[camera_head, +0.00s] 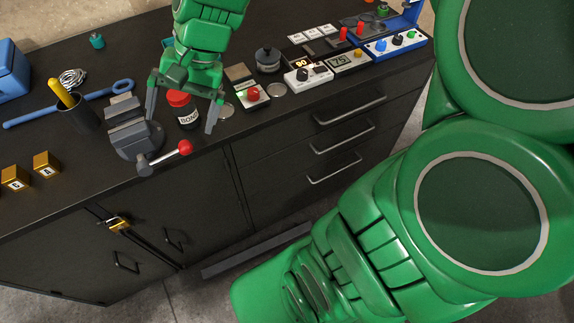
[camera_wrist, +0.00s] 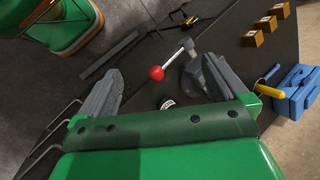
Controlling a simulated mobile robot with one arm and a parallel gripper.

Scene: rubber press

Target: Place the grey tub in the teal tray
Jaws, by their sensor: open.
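My gripper (camera_head: 181,122) is open above the bench, its fingers on either side of a dark jar with a red lid and a "BOND" label (camera_head: 187,117). I cannot tell whether they touch it. In the wrist view the open fingers (camera_wrist: 162,65) frame a red knob, and a piece of white label shows low between them. A round grey pot with a dark top (camera_head: 268,60) stands right of the gripper; I cannot tell whether it is the grey tub. A teal sliver (camera_head: 167,42) shows behind my arm, mostly hidden; it may be the teal tray.
A grey vise (camera_head: 130,130) with a red-knobbed handle (camera_head: 184,147) stands close left of the jar. A dark cup (camera_head: 80,118) holds a yellow-handled tool. Gold blocks (camera_head: 46,163) lie at the front left. Instrument boxes (camera_head: 308,75) line the right. A small teal object (camera_head: 97,41) stands at the back.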

